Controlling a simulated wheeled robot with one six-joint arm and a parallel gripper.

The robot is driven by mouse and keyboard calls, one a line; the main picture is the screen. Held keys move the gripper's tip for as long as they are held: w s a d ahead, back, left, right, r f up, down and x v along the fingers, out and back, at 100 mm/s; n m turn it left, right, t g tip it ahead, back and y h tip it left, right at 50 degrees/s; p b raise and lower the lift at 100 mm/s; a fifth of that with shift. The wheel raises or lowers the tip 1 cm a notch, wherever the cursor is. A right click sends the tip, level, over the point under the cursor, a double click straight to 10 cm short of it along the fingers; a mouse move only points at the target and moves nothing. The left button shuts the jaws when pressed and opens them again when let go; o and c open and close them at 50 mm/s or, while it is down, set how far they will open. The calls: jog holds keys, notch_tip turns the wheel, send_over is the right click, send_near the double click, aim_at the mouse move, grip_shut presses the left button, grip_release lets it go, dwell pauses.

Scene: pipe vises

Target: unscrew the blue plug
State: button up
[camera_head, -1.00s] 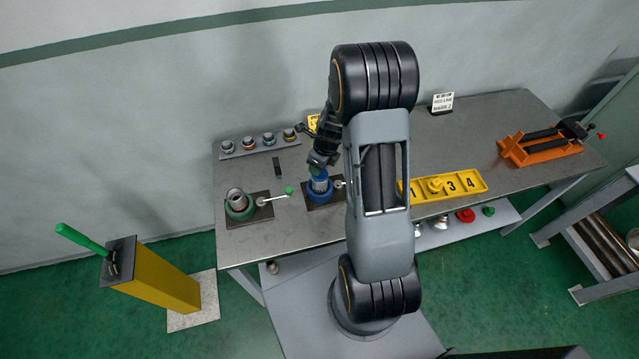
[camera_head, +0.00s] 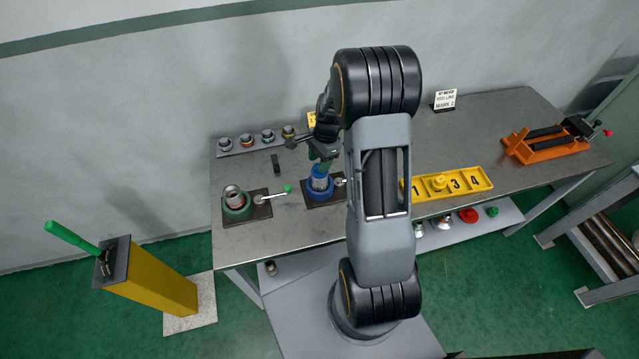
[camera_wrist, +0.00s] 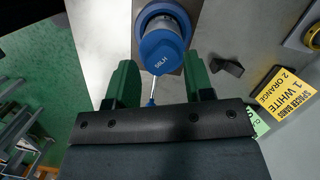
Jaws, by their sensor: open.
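The blue plug (camera_wrist: 162,50) is a blue cylinder with "56LH" on its end face. It stands in the blue ring of a vise (camera_wrist: 168,12). In the head view the plug (camera_head: 320,182) is upright on the bench, with my gripper (camera_head: 322,160) just above it and partly hiding it. The blue vise (camera_head: 318,192) has a silver lever at its right. In the wrist view my gripper (camera_wrist: 160,78) is open. Its two green fingers are spread at either side, below the plug's face in the picture. I cannot tell whether they touch it.
A green vise (camera_head: 237,207) with a grey pipe stands left of the blue one. A dark block (camera_head: 276,163) and a row of fittings (camera_head: 249,141) lie behind. A yellow numbered tray (camera_head: 420,191), an orange vise (camera_head: 545,145) and a sign (camera_head: 445,99) are to the right.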

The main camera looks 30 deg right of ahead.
jog(key=n+g, duration=0.1)
jog(key=n, duration=0.5)
jog(key=shift+h+b, duration=0.3)
jog(key=n+h, duration=0.1)
jog(key=n, duration=0.5)
jog(key=shift+g, duration=0.4)
jog(key=n+h, duration=0.1)
jog(key=n, duration=0.4)
jog(key=shift+n+b, duration=0.3)
jog(key=n+h, duration=0.1)
jog(key=n, duration=0.4)
jog(key=shift+f, duration=0.1)
jog(key=shift+b+x, duration=0.8)
jog(key=shift+x, duration=0.2)
jog(key=shift+w, duration=0.15)
jog(key=shift+c, duration=0.2)
